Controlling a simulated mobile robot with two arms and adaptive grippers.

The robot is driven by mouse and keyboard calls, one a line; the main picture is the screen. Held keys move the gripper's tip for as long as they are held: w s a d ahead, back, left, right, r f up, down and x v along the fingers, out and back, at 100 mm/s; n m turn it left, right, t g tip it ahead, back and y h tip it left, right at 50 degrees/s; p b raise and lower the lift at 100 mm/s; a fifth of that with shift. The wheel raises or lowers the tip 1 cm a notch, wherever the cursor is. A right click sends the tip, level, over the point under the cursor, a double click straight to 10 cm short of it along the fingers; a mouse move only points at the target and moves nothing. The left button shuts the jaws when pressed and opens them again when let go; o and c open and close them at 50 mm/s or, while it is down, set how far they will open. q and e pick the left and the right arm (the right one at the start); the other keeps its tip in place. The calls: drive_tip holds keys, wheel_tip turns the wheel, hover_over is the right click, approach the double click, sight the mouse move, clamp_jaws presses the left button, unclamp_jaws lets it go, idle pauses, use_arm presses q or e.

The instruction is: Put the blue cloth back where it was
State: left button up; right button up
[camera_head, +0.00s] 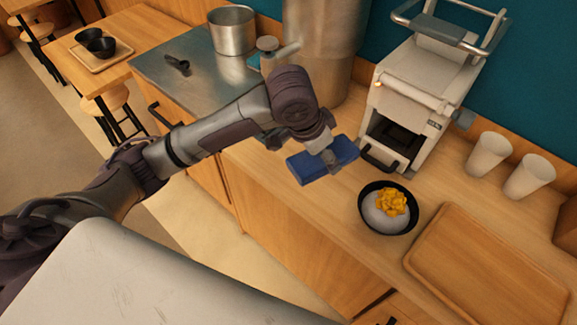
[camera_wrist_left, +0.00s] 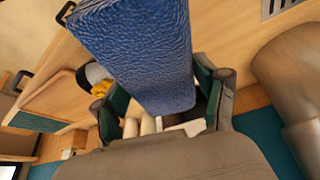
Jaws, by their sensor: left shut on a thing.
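The blue cloth (camera_head: 308,168) is a folded, flat pad in the head view, held above the wooden counter in front of the white machine. It fills the upper middle of the left wrist view (camera_wrist_left: 140,45), textured and close to the camera. My left gripper (camera_head: 329,160) is shut on the blue cloth, with a finger on each side of it in the wrist view (camera_wrist_left: 165,105). Whether the cloth touches the counter is hard to tell; it looks raised. My right gripper is not in view.
A black bowl (camera_head: 368,222) with white food and yellow topping stands right of the cloth. A wooden tray (camera_head: 430,265), two white cups (camera_head: 488,154) and the white machine (camera_head: 412,85) are on the counter. A metal pot (camera_head: 232,32) stands on the steel top (camera_head: 185,85) at the back left.

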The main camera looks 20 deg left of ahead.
sight(347, 164)
use_arm(q)
drive_tip(key=d+f+m, duration=0.1)
drive_tip(key=d, duration=0.1)
drive_tip(key=w+d+f+m+g, duration=0.1)
drive_tip(key=d+m, duration=0.1)
drive_tip(key=d+f+m+h, duration=0.1)
drive_tip(key=d+f+m, duration=0.1)
drive_tip(key=shift+w+g, duration=0.25)
drive_tip(key=shift+g, duration=0.05)
drive_tip(key=a+f+p, duration=0.1)
drive_tip(key=a+f, duration=0.1)
drive_tip(key=a, duration=0.1)
drive_tip(key=a+f+p, duration=0.1)
drive_tip(key=a+f, duration=0.1)
drive_tip(key=a, duration=0.2)
drive_tip(key=a+f+p, duration=0.1)
drive_tip(key=a+f, duration=0.1)
drive_tip(key=a, duration=0.2)
drive_tip(key=shift+w+f, duration=0.2)
drive_tip(key=shift+f, duration=0.2)
wheel_tip(347, 164, down, 3)
drive_tip(key=shift+f+p, duration=0.15)
drive_tip(key=shift+p, duration=0.35)
drive_tip(key=shift+f, duration=0.25)
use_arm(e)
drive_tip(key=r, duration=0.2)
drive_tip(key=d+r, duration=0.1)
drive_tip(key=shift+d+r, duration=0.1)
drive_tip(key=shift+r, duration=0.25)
